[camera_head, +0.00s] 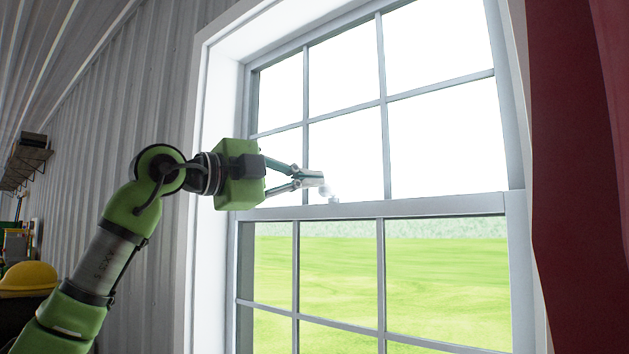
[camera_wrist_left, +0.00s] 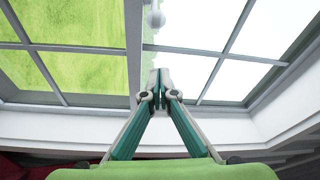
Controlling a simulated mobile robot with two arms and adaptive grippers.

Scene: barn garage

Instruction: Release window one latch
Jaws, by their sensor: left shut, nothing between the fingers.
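The window (camera_head: 375,212) has an upper and a lower sash with grey-white muntins. Its latch (camera_head: 330,192) is a small pale knob at the middle rail between the sashes. My left gripper (camera_head: 318,178) is shut and empty, with its fingertips just above and left of the latch in the head view. I cannot tell there whether they touch it. In the left wrist view the latch (camera_wrist_left: 155,18) appears as a round white knob at the top, beyond the closed fingertips (camera_wrist_left: 160,80), with a visible gap. My right gripper is in neither view.
A red curtain or panel (camera_head: 577,150) hangs at the right of the window. The white window casing (camera_head: 207,130) stands close to my left arm. A yellow hard hat (camera_head: 28,277) and a wall shelf (camera_head: 25,160) are at the far left.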

